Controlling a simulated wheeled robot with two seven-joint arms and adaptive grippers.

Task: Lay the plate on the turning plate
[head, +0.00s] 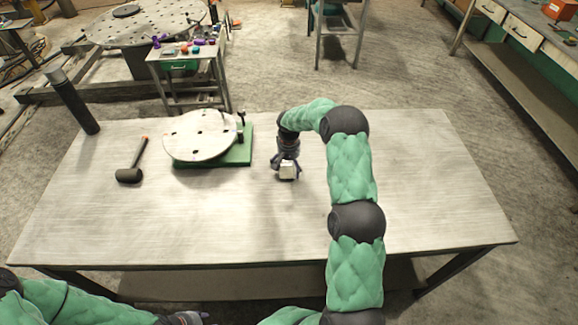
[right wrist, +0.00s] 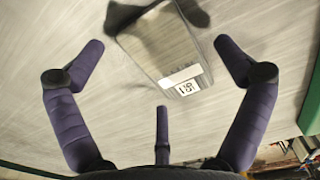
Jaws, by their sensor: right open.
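The plate, a small pale metal piece (head: 288,171), lies near the middle of the table, under my right gripper (head: 285,166). In the right wrist view the plate (right wrist: 150,45) is grey with a white label on its near end. My right gripper (right wrist: 160,55) is open, with its purple fingers apart on either side of the plate; I see no finger closed on it. The turning plate (head: 199,136) is a round pale disc with holes on a green base, left of the gripper. My left gripper (head: 188,318) shows only partly at the bottom edge, its fingers unclear.
A black-headed mallet (head: 130,174) lies left of the turning plate. A dark post (head: 74,103) stands at the table's left back corner. Small dark fittings (head: 240,125) stand at the disc's right edge. The table's front and right are clear.

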